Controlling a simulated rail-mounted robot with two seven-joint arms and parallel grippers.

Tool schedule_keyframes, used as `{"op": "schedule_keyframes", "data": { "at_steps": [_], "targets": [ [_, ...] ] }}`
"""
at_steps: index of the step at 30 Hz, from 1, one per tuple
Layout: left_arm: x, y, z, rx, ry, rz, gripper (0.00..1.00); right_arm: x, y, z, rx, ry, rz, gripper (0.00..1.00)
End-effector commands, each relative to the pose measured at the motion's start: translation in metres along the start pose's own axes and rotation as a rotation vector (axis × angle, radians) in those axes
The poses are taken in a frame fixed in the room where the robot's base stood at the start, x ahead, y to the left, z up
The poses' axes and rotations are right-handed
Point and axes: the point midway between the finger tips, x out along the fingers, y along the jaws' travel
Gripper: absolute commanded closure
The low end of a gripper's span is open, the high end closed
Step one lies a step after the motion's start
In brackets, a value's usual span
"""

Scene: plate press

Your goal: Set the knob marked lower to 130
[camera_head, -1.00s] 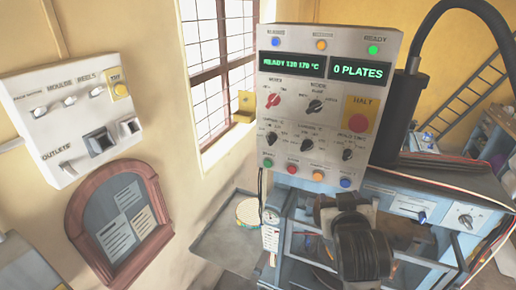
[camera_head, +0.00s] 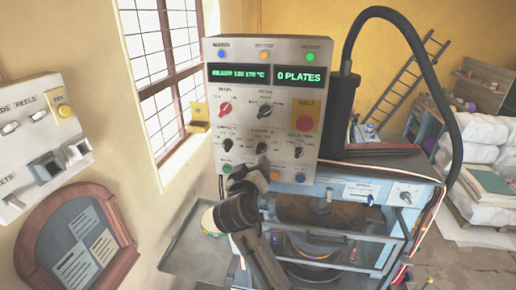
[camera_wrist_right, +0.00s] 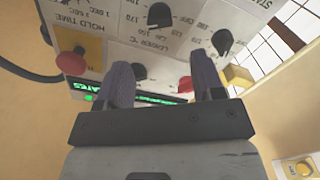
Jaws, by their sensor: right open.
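The lower knob (camera_head: 262,148) is the middle black knob in the bottom row of the grey control panel (camera_head: 215,98). In the right wrist view, upside down, the lower knob (camera_wrist_right: 159,14) shows near the top edge beside the "LOWER °C" print and a scale of numbers. Its exact setting is too small to read surely. My right gripper (camera_head: 259,172) is just below and in front of the knob row, hiding part of the push buttons. In the wrist view its two purple fingers (camera_wrist_right: 163,76) are apart with nothing between them. My left gripper is not in view.
The upper-temperature knob (camera_head: 227,144) and hold-time knob (camera_head: 298,152) flank the lower knob. The red halt button (camera_head: 305,123) is up and right. A green-lettered display (camera_head: 238,73) ends in 170 °C. The press (camera_head: 370,185) stands below the panel.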

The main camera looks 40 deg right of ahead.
Motion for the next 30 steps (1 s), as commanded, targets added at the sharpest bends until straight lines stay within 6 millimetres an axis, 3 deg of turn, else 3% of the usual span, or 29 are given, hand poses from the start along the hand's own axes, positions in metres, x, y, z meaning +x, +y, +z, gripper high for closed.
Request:
{"op": "schedule_keyframes", "data": {
  "at_steps": [6,15,30],
  "targets": [
    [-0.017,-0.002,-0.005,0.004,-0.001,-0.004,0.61,0.042,0.002,-0.002,-0.003,-0.002,0.0,0.38],
    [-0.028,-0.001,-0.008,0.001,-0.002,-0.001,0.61,0.079,0.001,-0.001,-0.001,-0.001,-0.001,0.38],
    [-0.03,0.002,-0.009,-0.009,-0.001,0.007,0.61,0.09,0.0,0.001,0.001,-0.001,-0.002,0.38]
  ]
}}
